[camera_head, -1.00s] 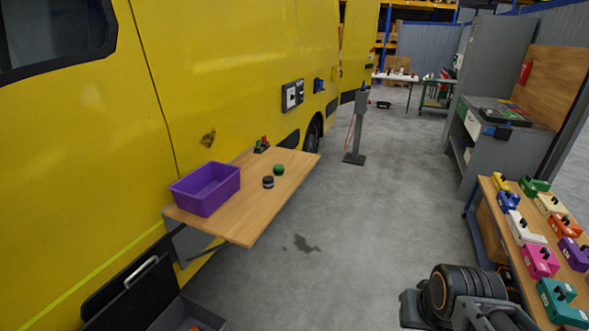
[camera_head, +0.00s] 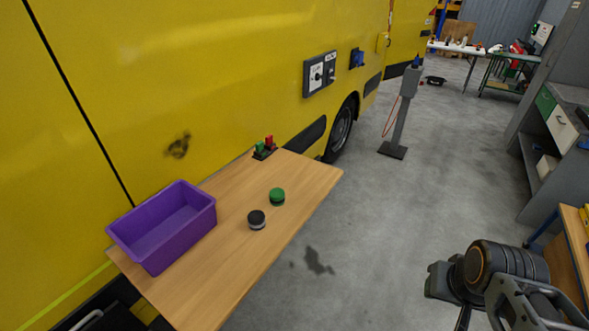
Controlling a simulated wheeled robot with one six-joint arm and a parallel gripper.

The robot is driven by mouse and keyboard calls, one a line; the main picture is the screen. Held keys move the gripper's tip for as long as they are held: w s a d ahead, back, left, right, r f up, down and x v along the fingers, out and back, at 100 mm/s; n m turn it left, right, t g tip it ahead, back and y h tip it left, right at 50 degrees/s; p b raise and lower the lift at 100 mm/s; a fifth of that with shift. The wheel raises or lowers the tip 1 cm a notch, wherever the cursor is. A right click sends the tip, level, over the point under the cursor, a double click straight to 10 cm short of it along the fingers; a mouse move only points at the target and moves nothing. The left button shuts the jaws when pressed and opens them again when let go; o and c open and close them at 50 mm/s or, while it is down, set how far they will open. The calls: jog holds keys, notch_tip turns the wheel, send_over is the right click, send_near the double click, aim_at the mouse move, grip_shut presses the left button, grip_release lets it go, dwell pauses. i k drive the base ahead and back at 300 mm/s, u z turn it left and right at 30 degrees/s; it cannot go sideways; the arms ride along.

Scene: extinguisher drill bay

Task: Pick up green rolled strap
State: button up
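A small round green thing (camera_head: 277,196), which looks like the green rolled strap, lies on a wooden fold-out table (camera_head: 228,279) at the side of a yellow van. A similar round black thing (camera_head: 257,219) with a pale lower band sits just in front and to the left of it, apart from it. My arm shows at the lower right, well to the right of the table. Its gripper fingers cannot be made out in this view, and nothing of the arm touches the strap.
An empty-looking purple bin (camera_head: 165,230) stands on the table's left side. A small holder with green and red parts (camera_head: 265,148) sits at the table's back edge by the van. A grey post (camera_head: 401,115) stands beyond.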

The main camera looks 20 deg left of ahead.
aim_at(277, 195)
jog(key=i, duration=2.1)
jog(key=u, duration=5)
